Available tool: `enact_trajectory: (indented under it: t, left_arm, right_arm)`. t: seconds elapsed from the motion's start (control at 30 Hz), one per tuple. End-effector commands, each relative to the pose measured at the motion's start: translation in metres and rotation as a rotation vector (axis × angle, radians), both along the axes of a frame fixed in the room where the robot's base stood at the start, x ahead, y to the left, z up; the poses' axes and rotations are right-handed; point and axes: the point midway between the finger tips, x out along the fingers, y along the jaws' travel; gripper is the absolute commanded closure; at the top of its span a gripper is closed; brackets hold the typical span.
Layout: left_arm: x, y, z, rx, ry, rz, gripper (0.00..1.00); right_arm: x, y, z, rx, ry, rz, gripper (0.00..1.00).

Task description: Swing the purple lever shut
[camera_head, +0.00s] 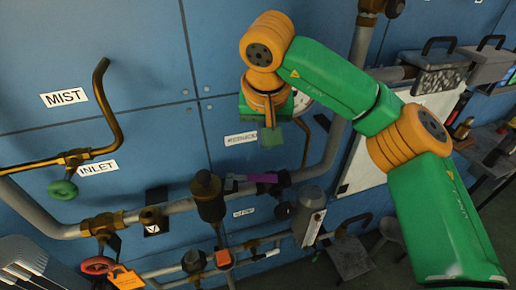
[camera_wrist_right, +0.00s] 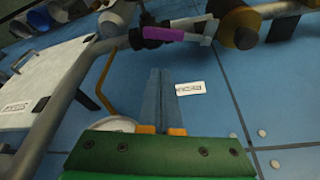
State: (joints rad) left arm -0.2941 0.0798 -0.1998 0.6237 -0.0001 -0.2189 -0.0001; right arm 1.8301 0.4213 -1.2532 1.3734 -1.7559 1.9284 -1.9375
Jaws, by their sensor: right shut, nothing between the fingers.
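The purple lever (camera_head: 262,178) lies roughly level along the grey pipe run, right of a dark valve body (camera_head: 208,195). Black parts are at its right end and a grey piece at its left end. In the right wrist view the lever (camera_wrist_right: 163,34) is near the top, beyond the fingers. My right gripper (camera_head: 271,134) hangs above the lever in the head view, apart from it. Its fingers (camera_wrist_right: 162,76) are together in the wrist view, with nothing between them. My left gripper is not in view.
Signs reading MIST (camera_head: 64,97) and INLET (camera_head: 98,168) are on the blue wall (camera_head: 150,60). A bent brass pipe (camera_head: 107,110) stands out at the left. A curved grey pipe (camera_head: 330,150) passes right of the gripper. A red handwheel (camera_head: 97,265) is at lower left.

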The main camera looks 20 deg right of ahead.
Motion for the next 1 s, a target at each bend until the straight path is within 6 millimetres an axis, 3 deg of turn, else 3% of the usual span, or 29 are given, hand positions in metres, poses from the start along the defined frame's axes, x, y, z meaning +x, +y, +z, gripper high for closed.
enact_trajectory:
  t: [0.37, 0.7, 1.0]
  left_arm:
    - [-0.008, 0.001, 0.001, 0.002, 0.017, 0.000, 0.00]
    - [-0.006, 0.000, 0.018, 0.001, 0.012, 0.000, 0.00]
    - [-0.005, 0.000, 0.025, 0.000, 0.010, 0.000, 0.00]
  right_arm:
    - [0.002, -0.001, -0.006, 0.001, 0.003, 0.000, 1.00]
    - [0.021, -0.007, -0.067, 0.001, 0.006, -0.001, 1.00]
    - [0.029, -0.010, -0.095, 0.002, 0.002, -0.001, 1.00]
